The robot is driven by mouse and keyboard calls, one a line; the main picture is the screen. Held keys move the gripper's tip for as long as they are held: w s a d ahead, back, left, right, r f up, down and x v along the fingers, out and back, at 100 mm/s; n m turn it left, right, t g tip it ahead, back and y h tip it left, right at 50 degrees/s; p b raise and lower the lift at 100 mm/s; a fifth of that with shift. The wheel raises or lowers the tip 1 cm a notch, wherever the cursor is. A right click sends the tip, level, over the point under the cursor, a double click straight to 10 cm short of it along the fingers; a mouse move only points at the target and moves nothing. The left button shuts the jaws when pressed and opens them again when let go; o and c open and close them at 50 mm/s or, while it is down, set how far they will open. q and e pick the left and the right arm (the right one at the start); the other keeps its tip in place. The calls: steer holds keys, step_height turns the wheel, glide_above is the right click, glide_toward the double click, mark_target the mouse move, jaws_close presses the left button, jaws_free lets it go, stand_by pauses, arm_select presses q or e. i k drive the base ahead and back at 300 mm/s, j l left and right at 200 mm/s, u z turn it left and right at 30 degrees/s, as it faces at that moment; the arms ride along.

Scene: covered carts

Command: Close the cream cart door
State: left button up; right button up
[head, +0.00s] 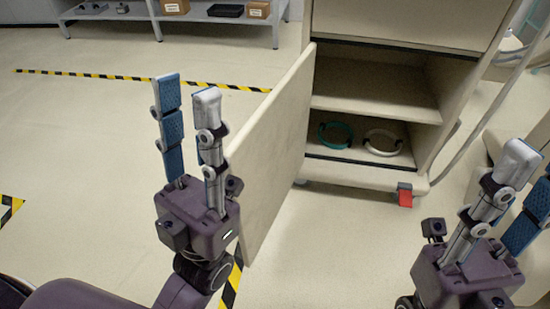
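The cream cart (395,174) stands at the upper right with its front open and shelves showing. Its cream door (277,150) is swung wide open, hinged at the cart's left side and jutting toward me. My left gripper (187,88) points up on the left, outer side of the door. Its blue-padded fingers are apart with nothing between them. The gripper overlaps the door's near edge in the picture; I cannot tell if they touch. My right gripper (532,166) is at the lower right, in front of the cart, fingers apart and empty, partly cut off by the frame edge.
A teal ring (335,133) and a white ring (382,142) lie on the cart's lower shelf. A red caster pedal (405,197) sits at its lower right corner. A metal rack (215,17) with boxes stands behind. Floor between door and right gripper is clear.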

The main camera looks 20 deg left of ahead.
mark_target(267, 153)
steer(key=j+z, duration=0.4)
steer(key=j, duration=0.5)
steer(key=k+j+z, duration=0.1)
steer(key=j+z, duration=0.3)
steer(key=j, duration=0.55)
steer(key=k+j, duration=0.1)
steer(key=j+u, duration=0.1)
steer(key=j, duration=0.2)
steer(key=k+j+u, duration=0.2)
steer(key=k, duration=0.15)
steer(key=l, duration=0.1)
